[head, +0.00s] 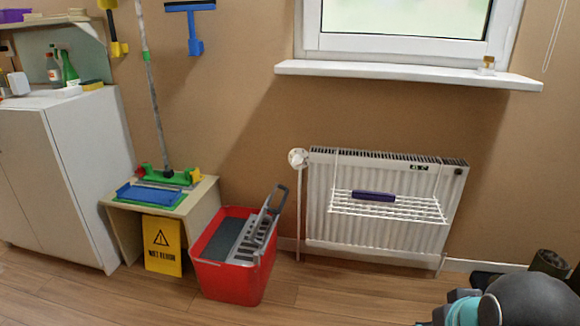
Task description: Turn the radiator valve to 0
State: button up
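The white radiator (385,168) hangs on the tan wall under the window. The radiator valve (298,157) is a small, round, whitish knob at the radiator's upper left corner, with a thin pipe running down from it to the floor. Its markings are too small to read, so its setting cannot be told. Part of my arm shows at the bottom right corner, well to the right of the valve. I cannot make out my gripper's fingers there.
A white wire rack (390,207) with a purple item (373,196) hangs on the radiator's front. A red mop bucket (235,282) stands on the floor left of the pipe. The window sill (410,73) juts out above. Open wooden floor (330,288) lies before the radiator.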

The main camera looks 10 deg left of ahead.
aim_at(298, 161)
jog(key=u, duration=0.9)
jog(key=i, duration=0.4)
jog(key=u, duration=0.7)
